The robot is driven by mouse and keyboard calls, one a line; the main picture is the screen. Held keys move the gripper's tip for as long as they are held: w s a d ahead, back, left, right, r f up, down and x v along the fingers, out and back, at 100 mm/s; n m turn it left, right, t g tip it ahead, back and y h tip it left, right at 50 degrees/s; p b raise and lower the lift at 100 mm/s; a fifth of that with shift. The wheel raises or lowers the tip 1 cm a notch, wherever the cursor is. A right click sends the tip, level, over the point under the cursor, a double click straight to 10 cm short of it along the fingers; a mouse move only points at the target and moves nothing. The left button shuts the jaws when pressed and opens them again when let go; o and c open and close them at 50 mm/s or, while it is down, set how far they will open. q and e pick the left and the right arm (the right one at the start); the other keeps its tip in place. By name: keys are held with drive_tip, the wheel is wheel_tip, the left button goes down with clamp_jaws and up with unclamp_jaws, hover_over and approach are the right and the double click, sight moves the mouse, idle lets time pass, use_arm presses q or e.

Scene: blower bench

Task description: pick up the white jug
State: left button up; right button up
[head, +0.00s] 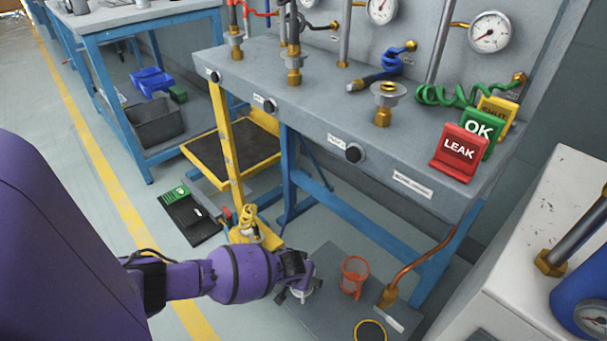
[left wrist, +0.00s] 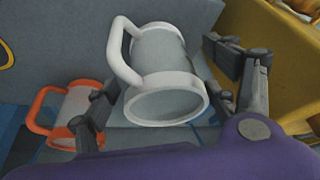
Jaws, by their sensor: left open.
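The white jug (left wrist: 165,106) is large in the left wrist view, its round rim facing the camera and its handle towards the upper left. Only a small part of the jug (head: 303,297) shows in the head view, low by the grey mat; my gripper hides most of it. My left gripper (head: 296,288) is at the jug, above the mat. In the left wrist view its fingers (left wrist: 160,80) are open, one on each side of the jug. I cannot tell whether they touch it. My right gripper is in neither view.
An orange jug (head: 354,276) stands close to the right on the grey mat (head: 325,262); it also shows in the left wrist view (left wrist: 75,105). A yellow lift frame (head: 228,140) is close behind. The blue-legged bench (head: 375,232) overhangs the far side.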

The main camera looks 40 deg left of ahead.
use_arm(q)
drive_tip(key=b+x, duration=0.2)
drive_tip(key=x, duration=0.2)
drive_tip(key=shift+s+f+b, duration=0.1)
drive_tip(key=shift+s+b, duration=0.05)
drive_tip(key=shift+b, duration=0.25)
drive_tip(key=shift+a+f, duration=0.1)
drive_tip(key=shift+f, duration=0.15)
drive_tip(key=shift+w+r, duration=0.15)
drive_tip(key=shift+w, duration=0.05)
drive_tip(key=c, duration=1.2)
drive_tip(key=shift+c, duration=0.5)
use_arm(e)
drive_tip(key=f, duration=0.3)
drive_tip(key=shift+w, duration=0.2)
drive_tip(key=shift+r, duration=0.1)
